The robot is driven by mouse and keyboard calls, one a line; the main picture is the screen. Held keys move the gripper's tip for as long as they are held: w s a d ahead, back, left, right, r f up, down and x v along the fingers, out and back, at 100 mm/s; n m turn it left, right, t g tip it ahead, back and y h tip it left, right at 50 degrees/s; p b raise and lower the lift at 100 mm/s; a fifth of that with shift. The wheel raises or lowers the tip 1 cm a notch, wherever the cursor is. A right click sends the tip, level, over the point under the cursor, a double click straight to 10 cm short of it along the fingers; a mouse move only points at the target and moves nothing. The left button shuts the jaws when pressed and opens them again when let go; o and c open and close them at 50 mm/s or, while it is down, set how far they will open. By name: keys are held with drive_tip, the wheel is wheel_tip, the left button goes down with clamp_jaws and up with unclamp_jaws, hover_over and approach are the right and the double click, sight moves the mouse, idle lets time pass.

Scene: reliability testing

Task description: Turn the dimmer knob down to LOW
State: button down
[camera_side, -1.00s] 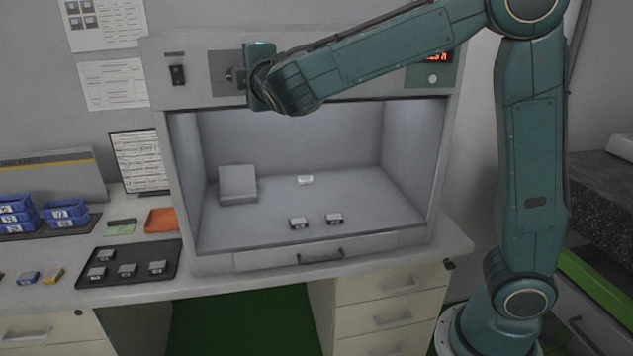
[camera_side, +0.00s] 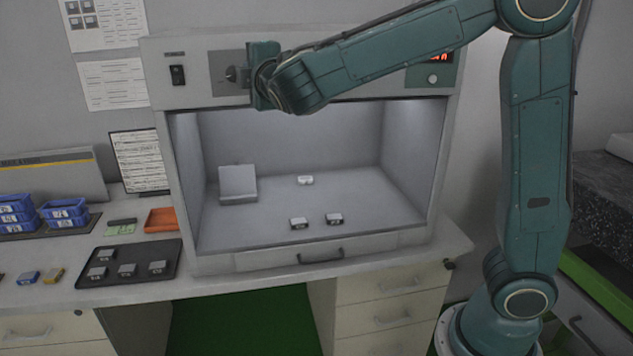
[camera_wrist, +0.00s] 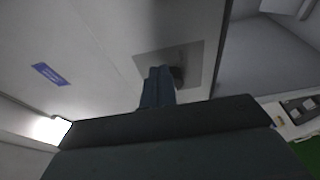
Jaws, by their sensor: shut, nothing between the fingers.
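The dimmer knob (camera_side: 231,74) is a small dark knob on a grey square plate (camera_side: 219,66) at the upper left of the cabinet front. In the wrist view the knob (camera_wrist: 178,74) shows just right of my fingertips, partly hidden behind them. My gripper (camera_side: 241,75) is at the plate, right of the knob in the side view. In the wrist view my gripper (camera_wrist: 160,72) has its two fingers together with nothing between them. I cannot tell whether the fingertips touch the knob. No LOW mark is legible, and the knob's angle is unclear.
A black switch (camera_side: 177,75) sits left of the plate. A red display (camera_side: 440,57) is at the panel's right, partly behind my arm. The open cabinet below holds a grey block (camera_side: 237,184) and several small parts. A dark tray (camera_side: 130,264) lies on the bench.

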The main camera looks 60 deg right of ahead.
drive_tip(key=shift+w+a+v, duration=0.1)
drive_tip(key=shift+a+v, duration=0.05)
drive_tip(key=shift+v, duration=0.75)
drive_tip(key=shift+w+a+v, duration=0.1)
drive_tip(key=shift+a+v, duration=0.1)
drive_tip(key=shift+v, duration=0.7)
drive_tip(key=shift+w+a+v, duration=0.1)
drive_tip(key=shift+a+v, duration=0.05)
drive_tip(key=shift+v, duration=0.75)
drive_tip(key=shift+s+a+f, duration=0.1)
drive_tip(key=shift+a+f, duration=0.15)
drive_tip(key=shift+f, duration=0.25)
drive_tip(key=shift+s+a+f, duration=0.15)
drive_tip(key=shift+a+f, duration=0.05)
drive_tip(key=shift+f, duration=0.3)
drive_tip(key=shift+w+d, duration=0.1)
drive_tip(key=shift+d, duration=0.05)
drive_tip(key=d+x, duration=0.1)
drive_tip(key=x, duration=0.5)
drive_tip(key=shift+s+d, duration=0.2)
drive_tip(key=shift+d, duration=0.1)
drive_tip(key=shift+w+a+r, duration=0.1)
drive_tip(key=shift+w+a, duration=0.1)
